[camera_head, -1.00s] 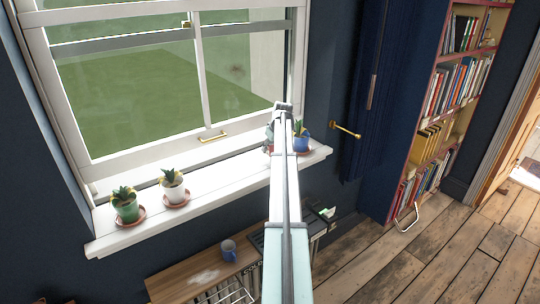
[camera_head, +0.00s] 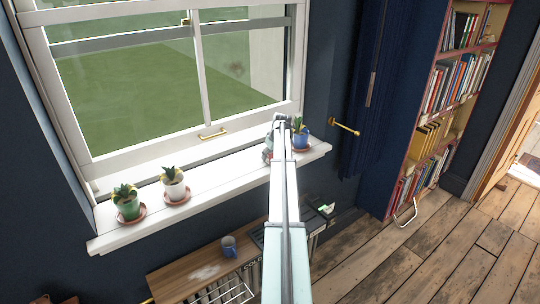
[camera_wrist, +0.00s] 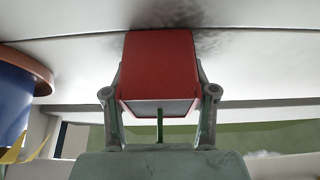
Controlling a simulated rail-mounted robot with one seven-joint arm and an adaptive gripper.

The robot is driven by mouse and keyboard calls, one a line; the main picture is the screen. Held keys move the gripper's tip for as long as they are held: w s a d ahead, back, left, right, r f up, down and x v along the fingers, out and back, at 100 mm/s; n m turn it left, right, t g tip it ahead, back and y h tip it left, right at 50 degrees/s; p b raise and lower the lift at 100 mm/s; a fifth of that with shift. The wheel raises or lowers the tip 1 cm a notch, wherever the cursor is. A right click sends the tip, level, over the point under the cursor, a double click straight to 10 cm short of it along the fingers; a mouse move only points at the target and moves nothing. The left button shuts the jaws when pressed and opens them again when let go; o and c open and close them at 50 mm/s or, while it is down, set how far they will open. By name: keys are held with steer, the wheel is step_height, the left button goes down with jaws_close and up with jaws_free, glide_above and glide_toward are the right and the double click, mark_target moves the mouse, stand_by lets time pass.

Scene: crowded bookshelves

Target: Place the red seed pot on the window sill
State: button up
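The red seed pot (camera_wrist: 160,62) is between the two fingers of my gripper (camera_wrist: 160,92) in the wrist view. The fingers press on its left and right sides, and a thin green stem shows at its lower edge. The white window sill (camera_wrist: 60,60) lies close behind the pot, with a dark shadow around it. I cannot tell whether they touch. In the head view my gripper (camera_head: 268,150) is over the right part of the sill (camera_head: 225,180), mostly hidden by my arm, and the red pot cannot be made out there.
A blue pot (camera_head: 301,138) on a saucer stands just right of my gripper. A white pot (camera_head: 173,184) and a green pot (camera_head: 127,205) stand at the sill's left end. The middle of the sill is clear. A blue mug (camera_head: 229,246) stands on the wooden shelf below.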

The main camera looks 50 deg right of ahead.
steer(key=o, duration=0.4)
steer(key=shift+c, duration=0.2)
steer(key=shift+r, duration=0.1)
steer(key=b+v, duration=0.3)
steer(key=v, duration=0.9)
steer(key=shift+r, duration=0.1)
